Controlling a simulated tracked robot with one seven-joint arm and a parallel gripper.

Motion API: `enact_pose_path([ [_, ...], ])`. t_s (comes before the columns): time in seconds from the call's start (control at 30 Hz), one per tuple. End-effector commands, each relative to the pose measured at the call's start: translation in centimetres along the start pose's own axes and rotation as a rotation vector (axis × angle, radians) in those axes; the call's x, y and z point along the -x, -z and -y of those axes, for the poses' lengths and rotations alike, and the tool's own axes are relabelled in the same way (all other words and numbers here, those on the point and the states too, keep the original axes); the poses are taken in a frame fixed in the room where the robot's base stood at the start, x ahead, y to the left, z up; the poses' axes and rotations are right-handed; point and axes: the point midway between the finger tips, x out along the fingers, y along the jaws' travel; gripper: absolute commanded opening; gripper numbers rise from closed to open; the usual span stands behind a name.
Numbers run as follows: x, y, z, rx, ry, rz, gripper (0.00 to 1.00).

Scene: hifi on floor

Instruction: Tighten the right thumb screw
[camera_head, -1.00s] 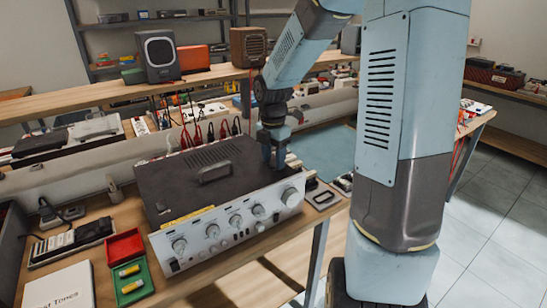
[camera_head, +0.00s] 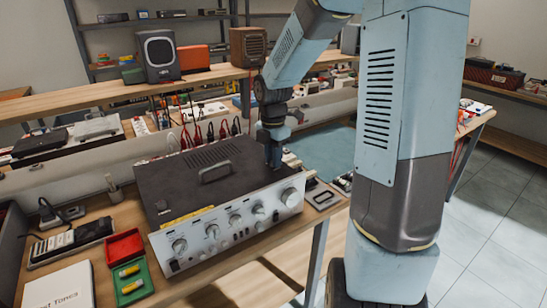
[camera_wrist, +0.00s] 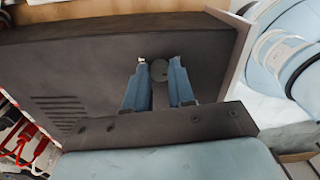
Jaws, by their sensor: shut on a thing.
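A dark amplifier case (camera_head: 192,172) with a silver front panel and several round knobs sits on the wooden bench, and its dark top fills much of the wrist view (camera_wrist: 75,65). My gripper (camera_head: 274,165) points down at the right part of its top. In the wrist view, the two blue fingers of my gripper (camera_wrist: 159,68) flank the round dark head of the right thumb screw (camera_wrist: 159,71) and are shut on it. The screw is hidden behind the fingers in the head view. A small dark knob-like part (camera_head: 162,207) is near the top's front left corner.
A black handle (camera_head: 215,172) stands up from the top, left of my gripper. Red and green trays (camera_head: 131,281) and a white book (camera_head: 58,288) lie at the left. Cables and a shelf are behind. A blue mat (camera_head: 330,148) lies at the right.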

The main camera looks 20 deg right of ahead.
Motion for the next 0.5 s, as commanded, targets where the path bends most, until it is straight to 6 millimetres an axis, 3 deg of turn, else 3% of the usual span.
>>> enact_pose_path([
  [0.5, 0.02, 0.01, -0.08, -0.4, 0.0, 0.0, 0.0],
])
